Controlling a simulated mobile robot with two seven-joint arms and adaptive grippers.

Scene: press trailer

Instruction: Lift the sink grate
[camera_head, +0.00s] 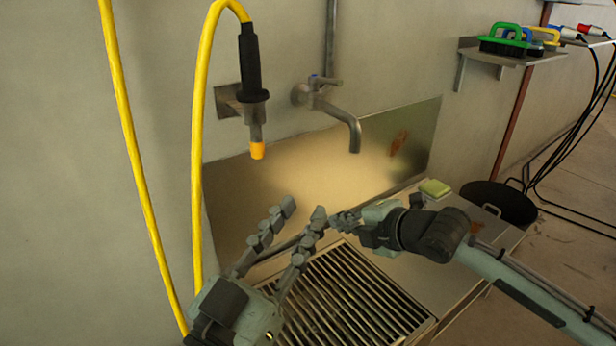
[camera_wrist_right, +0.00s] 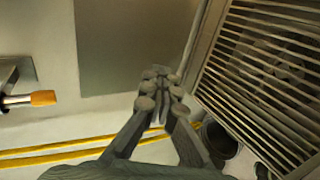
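The sink grate (camera_head: 350,305), a frame of parallel metal bars, lies in the sink top below the tap. It also fills the upper right of the right wrist view (camera_wrist_right: 265,75). My left gripper (camera_head: 303,208) is open and empty, with its fingers spread above the grate's back left side and hiding part of it. My right gripper (camera_head: 338,222) is near the grate's back edge, with its fingertips close together. In the right wrist view its fingertips (camera_wrist_right: 160,82) meet beside the grate frame with nothing visible between them. I see no clear contact with the grate.
A tap (camera_head: 340,110) and a hanging yellow-hose spray nozzle (camera_head: 254,90) are on the wall behind. A sponge (camera_head: 435,188) lies on the sink's back right, near a black pot (camera_head: 500,203). A shelf (camera_head: 500,57) holds brushes. Yellow hose hangs at left.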

